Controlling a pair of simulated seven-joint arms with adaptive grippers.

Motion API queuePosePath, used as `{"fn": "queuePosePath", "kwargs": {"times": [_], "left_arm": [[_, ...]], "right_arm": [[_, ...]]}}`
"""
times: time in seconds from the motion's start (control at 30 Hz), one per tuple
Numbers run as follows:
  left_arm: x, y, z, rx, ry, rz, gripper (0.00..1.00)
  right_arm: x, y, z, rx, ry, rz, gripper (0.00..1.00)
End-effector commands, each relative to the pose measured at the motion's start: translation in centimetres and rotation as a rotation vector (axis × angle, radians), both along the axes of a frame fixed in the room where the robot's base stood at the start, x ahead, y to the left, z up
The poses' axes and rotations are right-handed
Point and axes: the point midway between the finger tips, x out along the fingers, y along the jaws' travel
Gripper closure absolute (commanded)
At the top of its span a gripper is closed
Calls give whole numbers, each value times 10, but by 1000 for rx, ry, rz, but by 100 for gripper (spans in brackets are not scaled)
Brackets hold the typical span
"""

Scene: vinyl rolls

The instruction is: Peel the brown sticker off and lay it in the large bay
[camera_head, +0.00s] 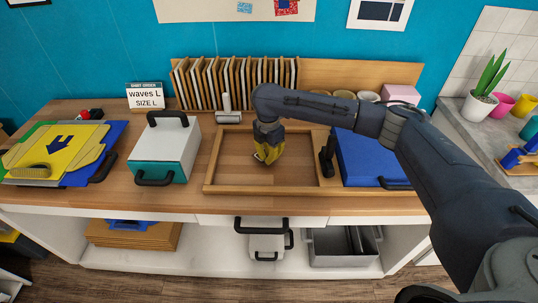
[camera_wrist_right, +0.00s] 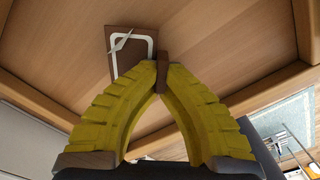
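My right gripper (camera_head: 267,155) points down over the large bay (camera_head: 225,178) of the shallow wooden tray. In the right wrist view its yellow fingers (camera_wrist_right: 161,68) come together at the tips on a small brown strip. Beside the tips is the brown sticker (camera_wrist_right: 121,38), a dark brown piece with a white rounded outline and a pale sliver across it. The strip appears to be part of it; the join is partly hidden by the fingertips. The bay floor around it looks bare. My left gripper is not in view.
A blue case (camera_head: 372,160) stands right of the large bay, beside a dark upright post (camera_head: 327,157). A white and teal box (camera_head: 165,152) stands left of the tray. Several upright boards fill a rack (camera_head: 228,80) behind. An order sign (camera_head: 145,96) reads "waves L, SIZE L".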

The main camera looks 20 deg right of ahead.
Motion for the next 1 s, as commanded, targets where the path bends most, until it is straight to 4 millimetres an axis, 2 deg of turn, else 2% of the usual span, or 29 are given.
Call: {"fn": "queuePosePath", "kwargs": {"times": [0.67, 1.0], "left_arm": [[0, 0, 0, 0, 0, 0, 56], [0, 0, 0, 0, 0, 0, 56]], "right_arm": [[0, 0, -4, -1, 0, 1, 100], [0, 0, -14, 0, 0, 0, 100]]}}
